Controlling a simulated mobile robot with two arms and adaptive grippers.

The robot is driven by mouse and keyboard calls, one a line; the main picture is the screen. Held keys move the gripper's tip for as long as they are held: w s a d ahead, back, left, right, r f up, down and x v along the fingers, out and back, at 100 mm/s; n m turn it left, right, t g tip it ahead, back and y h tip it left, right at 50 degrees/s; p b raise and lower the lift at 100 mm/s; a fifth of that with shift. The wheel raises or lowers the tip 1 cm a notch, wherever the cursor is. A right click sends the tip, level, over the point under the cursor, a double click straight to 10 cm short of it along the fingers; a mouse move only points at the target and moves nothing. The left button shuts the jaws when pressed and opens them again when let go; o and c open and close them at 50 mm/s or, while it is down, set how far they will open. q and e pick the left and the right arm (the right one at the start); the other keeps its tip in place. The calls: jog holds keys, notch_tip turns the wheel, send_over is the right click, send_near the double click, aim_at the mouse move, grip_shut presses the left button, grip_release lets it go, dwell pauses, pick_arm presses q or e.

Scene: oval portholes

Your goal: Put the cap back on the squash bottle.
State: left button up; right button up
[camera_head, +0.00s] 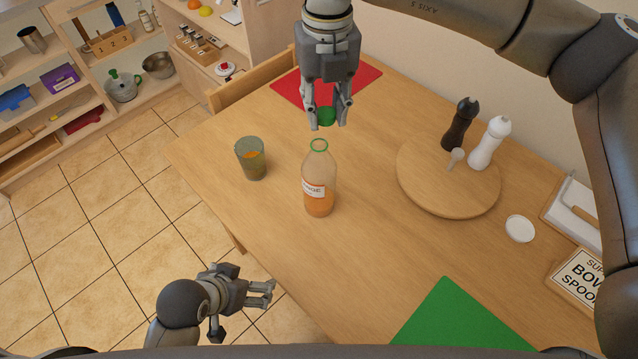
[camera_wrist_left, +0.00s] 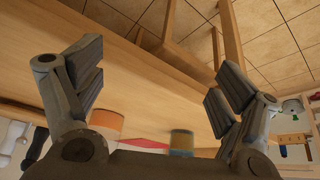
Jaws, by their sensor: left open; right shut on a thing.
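The squash bottle (camera_head: 318,180) stands upright and uncapped on the wooden table in the head view, with orange squash low inside and a green ring at its mouth. Part of it seems to show in the left wrist view (camera_wrist_left: 106,122). My right gripper (camera_head: 327,121) comes down from the top and is shut on the green cap (camera_head: 326,115). In the head view the cap appears just above the bottle's mouth and apart from it; the exact height is unclear. My left gripper (camera_head: 268,292) is open and empty at the lower left, beside the table's near edge.
A round board (camera_head: 430,190) with a black mill (camera_head: 459,125) and a white mill (camera_head: 489,145) is to the right. A red mat (camera_head: 285,92) and green mat (camera_head: 450,320) lie on the table (camera_head: 370,250).

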aim_at(319, 177)
pick_arm(q)
jog(key=w+d+r+m+t+h, duration=0.1)
jog(key=d, duration=0.2)
jog(key=w+d+r+t+h, duration=0.1)
jog(key=d+r, duration=0.1)
jog(key=d, duration=0.1)
jog(key=w+d+r+m+t+h, duration=0.1)
jog(key=d+r, duration=0.1)
jog(key=d, duration=0.1)
jog(key=shift+w+d+m+h, duration=0.1)
jog(key=shift+w+m+h, duration=0.2)
jog(key=shift+h, duration=0.1)
pick_arm(e)
jog(key=shift+w+a+r+m, duration=0.15)
jog(key=shift+a+r+m, duration=0.15)
jog(key=shift+m, duration=0.3)
jog(key=shift+w+a+r+m, duration=0.15)
jog(key=shift+r+m, duration=0.1)
jog(key=shift+m, duration=0.35)
pick_arm(q)
jog(key=w+d+r+n+t+y, duration=0.2)
jog(key=w+d+r+n+t, duration=0.1)
jog(key=t, duration=0.6)
jog(key=shift+w+d+r+n+t+y, duration=0.4)
jog(key=shift+w+r, duration=0.35)
jog(key=shift+r, duration=0.4)
